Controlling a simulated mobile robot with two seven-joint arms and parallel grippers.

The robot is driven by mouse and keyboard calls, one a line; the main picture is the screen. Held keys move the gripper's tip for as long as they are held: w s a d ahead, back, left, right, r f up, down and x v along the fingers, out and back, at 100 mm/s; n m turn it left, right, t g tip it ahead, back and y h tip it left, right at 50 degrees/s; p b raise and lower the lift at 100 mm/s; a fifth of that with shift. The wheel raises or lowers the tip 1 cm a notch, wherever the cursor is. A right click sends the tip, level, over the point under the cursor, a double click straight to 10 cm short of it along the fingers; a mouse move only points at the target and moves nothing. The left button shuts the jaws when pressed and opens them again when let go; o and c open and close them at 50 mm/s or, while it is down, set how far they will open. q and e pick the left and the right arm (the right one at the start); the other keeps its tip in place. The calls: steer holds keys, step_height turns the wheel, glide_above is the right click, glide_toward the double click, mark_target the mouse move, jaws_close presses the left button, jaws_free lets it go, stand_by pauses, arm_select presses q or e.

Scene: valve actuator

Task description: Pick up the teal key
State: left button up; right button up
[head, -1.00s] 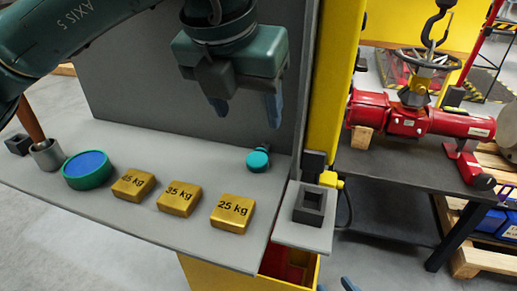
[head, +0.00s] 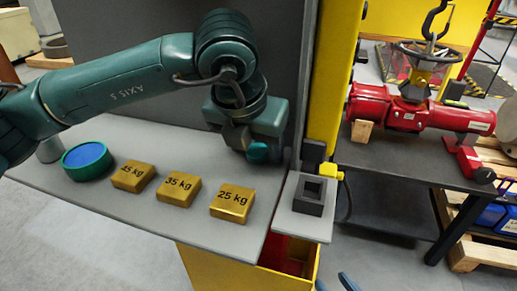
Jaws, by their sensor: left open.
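The teal key (head: 258,153) stands on the grey bench near its right end. Its round teal head shows just below my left gripper (head: 244,140). My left gripper is lowered over the key, with its dark lower part right at the key's head. Its fingertips are mostly hidden, so I cannot tell whether they touch the key. The jaws are open. Two blue fingertips of my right gripper (head: 334,284) show at the bottom edge, apart and empty, well away from the key.
Three gold weights, marked 15 kg (head: 133,176), 35 kg (head: 178,189) and 25 kg (head: 233,203), lie left of the key. A teal dish (head: 87,161) stands further left. A dark square socket (head: 314,196) sits right, beside a yellow post (head: 334,80). A grey panel rises behind.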

arm_select(q)
steer(key=shift+c, duration=0.4)
steer(key=c, duration=1)
steer(key=shift+r, duration=0.15)
